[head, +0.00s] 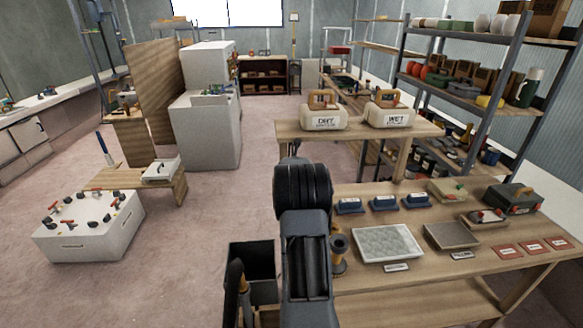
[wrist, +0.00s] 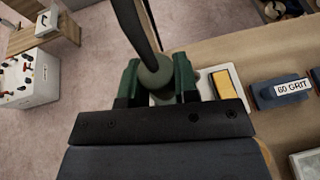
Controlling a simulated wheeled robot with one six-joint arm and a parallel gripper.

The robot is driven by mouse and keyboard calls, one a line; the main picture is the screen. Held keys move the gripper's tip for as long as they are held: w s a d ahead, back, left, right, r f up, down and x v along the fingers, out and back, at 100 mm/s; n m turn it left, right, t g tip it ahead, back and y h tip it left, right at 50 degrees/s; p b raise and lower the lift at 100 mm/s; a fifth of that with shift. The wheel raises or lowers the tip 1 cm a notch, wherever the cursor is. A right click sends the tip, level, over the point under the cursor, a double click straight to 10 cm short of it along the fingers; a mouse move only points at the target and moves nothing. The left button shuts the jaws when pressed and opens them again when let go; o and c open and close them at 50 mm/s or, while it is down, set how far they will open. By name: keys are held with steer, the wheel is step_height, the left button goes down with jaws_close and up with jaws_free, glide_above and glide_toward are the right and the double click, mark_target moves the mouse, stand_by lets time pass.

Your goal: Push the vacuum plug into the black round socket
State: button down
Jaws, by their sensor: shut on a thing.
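In the wrist view my gripper (wrist: 158,84) has its two green fingers shut on a rounded grey-green body with a thick black cord or hose rising from it, which appears to be the vacuum plug (wrist: 156,76). The plug's lower end is hidden by the dark gripper body. It is held near the left edge of the wooden bench. A white plate with a yellow block (wrist: 227,77) lies just right of the right finger. I cannot make out the black round socket in either view. In the head view my own arm hides the gripper and plug.
The bench (head: 435,285) carries blue sanding blocks (head: 384,202), a white tray (head: 388,243), a grey tray (head: 452,236) and red cards (head: 533,247). DRY (head: 323,118) and WET (head: 390,115) containers stand behind. A black bin (head: 252,258) stands left of the bench.

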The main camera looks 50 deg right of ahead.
steer(key=shift+w+f, duration=0.1)
steer(key=shift+f, duration=0.65)
steer(key=shift+f+b, duration=0.85)
steer(key=shift+f, duration=0.6)
steer(key=shift+b, duration=1.65)
steer(key=shift+f+b, duration=2.05)
steer(key=shift+b, duration=0.55)
steer(key=shift+a+f+b, duration=0.2)
steer(key=shift+f+b, duration=0.2)
steer(key=shift+f, duration=0.25)
steer(key=c, duration=1.1)
jaws_free()
steer(key=shift+d, duration=0.1)
steer(key=o, duration=0.3)
steer(key=shift+r, duration=0.25)
